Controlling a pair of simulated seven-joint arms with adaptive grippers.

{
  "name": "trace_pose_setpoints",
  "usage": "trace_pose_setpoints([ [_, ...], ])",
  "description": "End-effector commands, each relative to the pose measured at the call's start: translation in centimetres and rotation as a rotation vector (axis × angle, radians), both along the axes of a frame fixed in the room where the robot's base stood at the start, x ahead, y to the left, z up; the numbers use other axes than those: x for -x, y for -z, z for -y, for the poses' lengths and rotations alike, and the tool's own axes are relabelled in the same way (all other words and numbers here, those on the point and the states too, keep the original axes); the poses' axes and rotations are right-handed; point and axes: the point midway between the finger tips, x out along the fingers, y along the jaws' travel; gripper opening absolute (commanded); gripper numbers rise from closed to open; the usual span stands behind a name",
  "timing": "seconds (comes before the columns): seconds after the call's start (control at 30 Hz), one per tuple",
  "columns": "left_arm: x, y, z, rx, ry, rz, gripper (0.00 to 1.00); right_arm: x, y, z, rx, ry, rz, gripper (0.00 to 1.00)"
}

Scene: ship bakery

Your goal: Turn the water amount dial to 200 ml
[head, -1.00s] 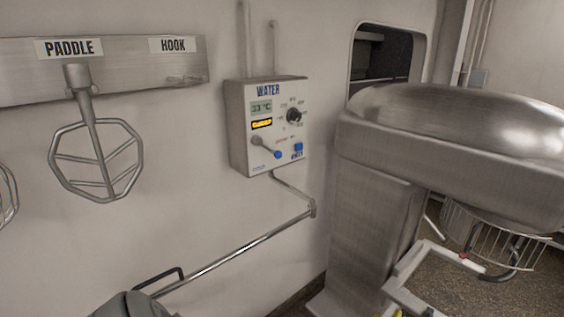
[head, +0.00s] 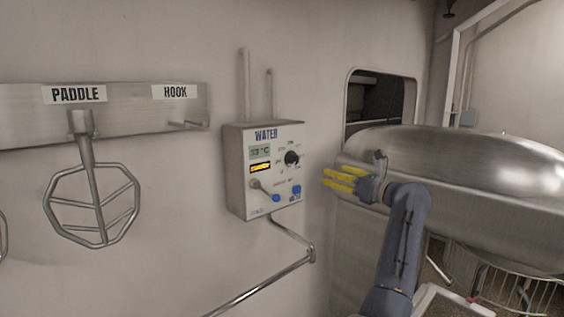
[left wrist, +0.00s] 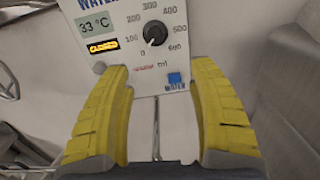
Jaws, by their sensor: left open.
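The water amount dial (head: 292,158) is a round black knob on the white water control box (head: 237,180) on the wall. In the left wrist view the dial (left wrist: 154,33) stands ahead of the fingers, ringed by numbers from 0 to 600. Its small pale mark seems to face down-left, near 0. My left gripper (head: 329,179) is to the right of the box in the head view, with yellow fingers pointing left toward it. In the left wrist view the gripper (left wrist: 159,82) is open and empty, its fingers apart from the dial. My right gripper is not in view.
The box also has a 33 °C display (left wrist: 94,24), an amber CLOSED sign (left wrist: 103,46), a lever with a blue end (head: 276,198) and a blue WATER button (left wrist: 175,79). A metal mixer (head: 470,165) stands at right. A paddle (head: 92,205) hangs at left.

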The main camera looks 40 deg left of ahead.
Motion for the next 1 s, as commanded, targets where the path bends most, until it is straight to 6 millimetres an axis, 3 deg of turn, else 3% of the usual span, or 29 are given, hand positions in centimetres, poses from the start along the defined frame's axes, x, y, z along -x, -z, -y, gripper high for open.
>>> trace_pose_setpoints([
  [0.17, 0.4, -1.3, -0.2, 0.068, -0.003, 0.062, 0.59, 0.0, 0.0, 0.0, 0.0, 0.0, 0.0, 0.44],
  [0.37, 0.0, -1.4, -2.1, 0.073, -0.006, 0.067, 0.59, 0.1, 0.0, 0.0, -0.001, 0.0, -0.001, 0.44],
  [1.0, -2.7, -1.4, -13.1, 0.07, -0.006, 0.065, 0.59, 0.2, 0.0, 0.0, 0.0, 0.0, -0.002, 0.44],
])
